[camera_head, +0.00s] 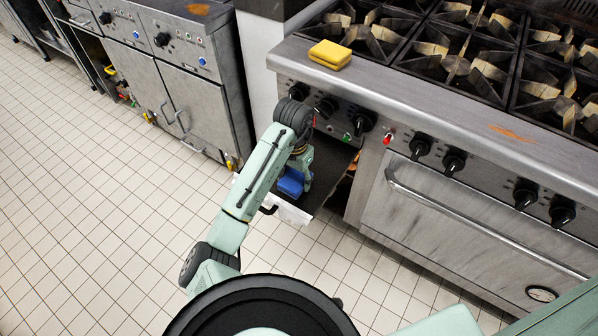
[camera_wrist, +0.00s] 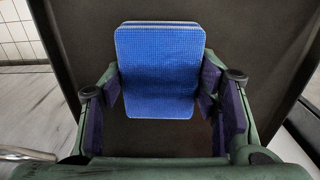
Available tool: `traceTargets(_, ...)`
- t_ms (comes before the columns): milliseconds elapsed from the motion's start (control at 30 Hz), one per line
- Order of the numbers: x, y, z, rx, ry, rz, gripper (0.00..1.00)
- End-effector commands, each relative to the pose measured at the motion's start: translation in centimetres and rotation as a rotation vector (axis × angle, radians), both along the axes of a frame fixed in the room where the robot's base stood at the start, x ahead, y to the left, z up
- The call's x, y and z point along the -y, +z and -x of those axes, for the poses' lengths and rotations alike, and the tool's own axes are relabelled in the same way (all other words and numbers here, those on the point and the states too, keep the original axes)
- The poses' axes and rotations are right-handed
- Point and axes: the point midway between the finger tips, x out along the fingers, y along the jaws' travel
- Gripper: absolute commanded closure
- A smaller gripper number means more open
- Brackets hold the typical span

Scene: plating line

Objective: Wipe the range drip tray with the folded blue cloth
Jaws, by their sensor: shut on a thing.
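The folded blue cloth (camera_wrist: 160,70) is held between the two fingers of my gripper (camera_wrist: 160,88) in the wrist view. My gripper is shut on its sides. In the head view the blue cloth (camera_head: 291,182) shows beside my gripper (camera_head: 300,184), low over the drip tray. The drip tray (camera_head: 330,160) is a dark flat drawer pulled out below the range's knobs, with a pale front edge. Its dark surface (camera_wrist: 240,30) lies behind the cloth in the wrist view. I cannot tell whether the cloth touches it. My arm hides part of the tray.
A folded yellow cloth (camera_head: 330,55) lies on the range's front ledge near the burner grates (camera_head: 455,60). Knobs and an oven handle (camera_head: 470,225) stick out along the range front. Steel cabinets (camera_head: 180,90) stand at left. The tiled floor (camera_head: 110,220) is open.

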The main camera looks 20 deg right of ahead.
Motion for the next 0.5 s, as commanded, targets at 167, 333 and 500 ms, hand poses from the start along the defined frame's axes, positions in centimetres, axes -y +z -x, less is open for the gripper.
traceTargets(167,-0.2,-0.2,0.3,-0.005,-0.001,-0.003,0.74)
traceTargets(333,-0.2,-0.2,0.3,-0.005,-0.001,-0.004,0.74)
traceTargets(500,-0.3,1.0,0.1,0.001,-0.002,-0.003,0.74)
